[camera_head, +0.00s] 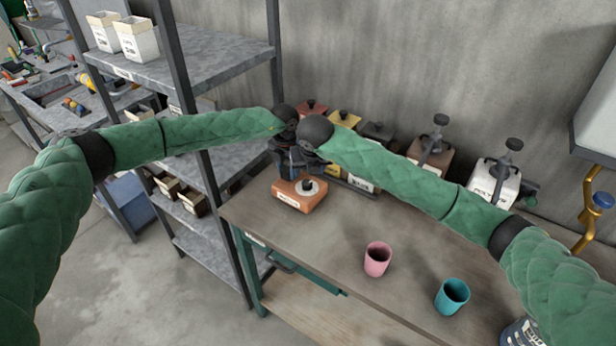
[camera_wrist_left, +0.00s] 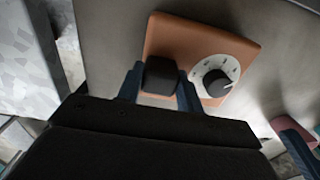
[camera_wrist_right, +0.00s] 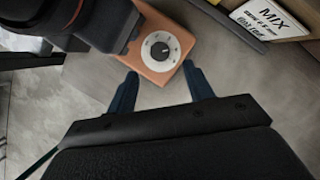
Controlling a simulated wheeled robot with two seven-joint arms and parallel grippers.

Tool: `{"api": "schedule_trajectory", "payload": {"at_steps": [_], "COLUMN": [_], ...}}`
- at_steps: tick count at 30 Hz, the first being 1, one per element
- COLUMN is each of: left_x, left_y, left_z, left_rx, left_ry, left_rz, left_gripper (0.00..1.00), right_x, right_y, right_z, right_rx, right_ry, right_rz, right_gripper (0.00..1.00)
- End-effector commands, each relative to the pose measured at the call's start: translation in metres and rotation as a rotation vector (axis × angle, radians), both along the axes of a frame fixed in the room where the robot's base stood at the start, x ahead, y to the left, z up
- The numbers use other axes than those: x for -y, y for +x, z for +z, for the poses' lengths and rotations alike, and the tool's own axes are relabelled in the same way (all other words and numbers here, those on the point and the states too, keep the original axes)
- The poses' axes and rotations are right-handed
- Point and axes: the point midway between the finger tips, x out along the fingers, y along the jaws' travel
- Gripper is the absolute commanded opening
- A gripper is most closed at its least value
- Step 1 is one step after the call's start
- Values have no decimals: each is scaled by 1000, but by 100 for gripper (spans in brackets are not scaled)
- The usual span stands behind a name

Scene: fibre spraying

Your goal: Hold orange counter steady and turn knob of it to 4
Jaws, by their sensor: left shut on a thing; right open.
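The orange counter (camera_head: 301,203) sits on the workbench near its left end. It has a white dial and a black knob (camera_wrist_left: 216,83); the knob's pale mark points right in the left wrist view. My left gripper (camera_wrist_left: 158,78) is shut on the counter's black block (camera_wrist_left: 162,68), beside the dial. My right gripper (camera_wrist_right: 160,88) is open and empty, its fingertips close to the counter's edge (camera_wrist_right: 152,74) with the dial (camera_wrist_right: 160,50) just beyond them. In the head view the two grippers overlap above the counter. The dial's numbers are too small to read.
A pink cup (camera_head: 378,259) and a teal cup (camera_head: 452,296) stand on the bench (camera_head: 320,244). Several lidded containers, one white (camera_head: 494,181), line the wall. A metal shelf (camera_head: 190,56) stands left.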

Motion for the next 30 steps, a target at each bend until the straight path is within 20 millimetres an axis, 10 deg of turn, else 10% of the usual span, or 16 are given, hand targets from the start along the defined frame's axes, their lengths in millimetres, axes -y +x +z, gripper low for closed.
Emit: {"api": "schedule_trajectory", "payload": {"at_steps": [22,23,24,30], "left_x": [0,0,0,0], "left_y": [0,0,0,0], "left_z": [0,0,0,0], "left_rx": [0,0,0,0], "left_ry": [0,0,0,0], "left_rz": [0,0,0,0], "left_gripper": [0,40,48,62], "right_x": [2,2,2,2], "right_y": [-14,-14,-14,-14], "right_z": [34,34,34,34], "right_rx": [-1,-1,-1,-1], "right_ry": [0,0,0,0], "right_rz": [0,0,0,0], "right_gripper": [52,52,52,52]}}
